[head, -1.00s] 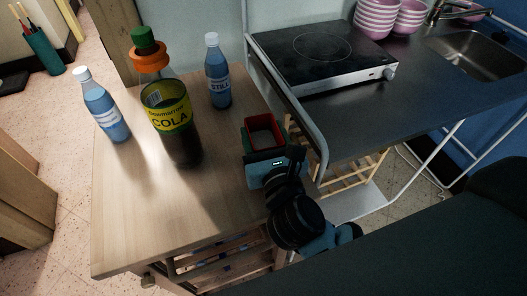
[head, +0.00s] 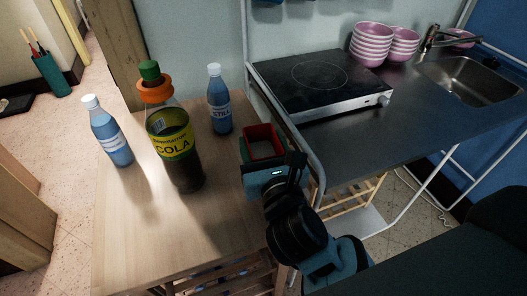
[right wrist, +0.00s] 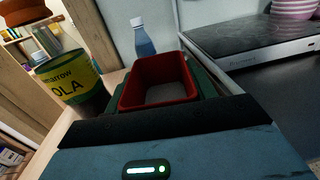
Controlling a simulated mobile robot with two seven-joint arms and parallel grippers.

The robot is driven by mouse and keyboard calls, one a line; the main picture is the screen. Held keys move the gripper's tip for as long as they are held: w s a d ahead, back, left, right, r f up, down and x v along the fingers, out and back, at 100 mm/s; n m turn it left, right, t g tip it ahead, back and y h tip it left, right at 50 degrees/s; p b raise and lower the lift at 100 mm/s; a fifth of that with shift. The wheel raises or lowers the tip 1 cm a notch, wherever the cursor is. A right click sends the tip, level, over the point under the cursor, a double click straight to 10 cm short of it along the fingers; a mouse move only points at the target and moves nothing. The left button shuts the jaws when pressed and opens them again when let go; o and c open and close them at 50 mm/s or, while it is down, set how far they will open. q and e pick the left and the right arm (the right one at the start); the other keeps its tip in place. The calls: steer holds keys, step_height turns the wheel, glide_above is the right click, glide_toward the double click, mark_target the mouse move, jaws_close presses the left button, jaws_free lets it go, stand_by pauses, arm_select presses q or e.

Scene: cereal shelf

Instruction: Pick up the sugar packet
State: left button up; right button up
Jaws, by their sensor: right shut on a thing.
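My right gripper (head: 264,160) is over the right side of the wooden table, at its edge by the counter. It is shut on a red, box-like thing with a pale grey inside (head: 264,141). In the right wrist view the red thing (right wrist: 158,82) is just beyond the blue gripper body, with dark green parts along its sides. No label shows on it, so I cannot tell for sure that it is the sugar packet. No other packet is in view. Whether it touches the table is hidden. My left gripper is not in view.
A cola bottle (head: 173,145) with an orange ring and green cap stands on the wooden table (head: 150,235). Blue water bottles stand left (head: 110,133) and behind (head: 219,100). The counter with a black hob (head: 319,77), pink bowls (head: 370,45) and sink (head: 470,78) is right.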

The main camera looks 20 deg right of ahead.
steer(key=shift+r+p, duration=0.45)
steer(key=shift+r, duration=2)
